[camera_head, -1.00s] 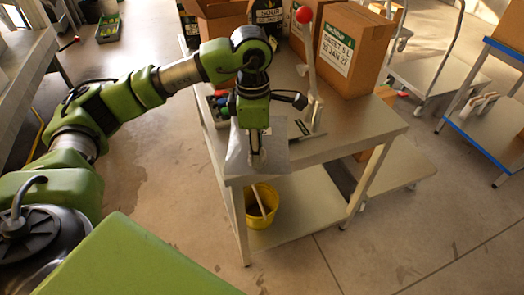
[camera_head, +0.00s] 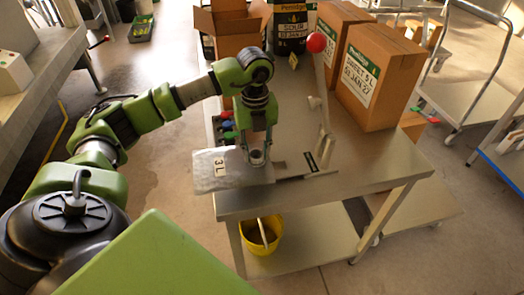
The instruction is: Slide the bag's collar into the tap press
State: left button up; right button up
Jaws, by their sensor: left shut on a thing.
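The silver bag marked 3 L (camera_head: 208,172) lies flat at the front left of the steel table, jutting past its left edge. My left gripper (camera_head: 257,156) points down and is shut on the bag's collar at the bag's right end. The tap press stands just right of it, with an upright lever (camera_head: 323,95) topped by a red ball (camera_head: 316,42) and a low base (camera_head: 308,166). I cannot tell whether the collar touches the press. My right gripper is not in view.
Labelled cartons (camera_head: 374,85) stand at the back right of the table (camera_head: 380,160), and an open carton (camera_head: 222,33) at the back left. Small coloured taps (camera_head: 226,125) lie behind the bag. A yellow bucket (camera_head: 262,236) sits on the lower shelf.

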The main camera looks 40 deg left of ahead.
aim_at(264, 160)
pick_arm(q)
jog(key=shift+s+f+b, duration=0.25)
jog(key=shift+f+b, duration=0.1)
jog(key=shift+f, duration=0.25)
jog(key=shift+w+f+b, duration=0.1)
jog(key=shift+f+b, duration=0.35)
jog(key=shift+f, duration=0.05)
jog(key=shift+f+b, duration=0.45)
jog(key=shift+f, duration=0.15)
jog(key=shift+f+b, duration=0.45)
jog(key=shift+f, duration=0.2)
jog(key=shift+w+d+r, duration=0.1)
jog(key=shift+w+d, duration=0.7)
jog(key=shift+w, duration=0.15)
jog(key=shift+w+d, duration=1.65)
jog(key=shift+w, duration=0.3)
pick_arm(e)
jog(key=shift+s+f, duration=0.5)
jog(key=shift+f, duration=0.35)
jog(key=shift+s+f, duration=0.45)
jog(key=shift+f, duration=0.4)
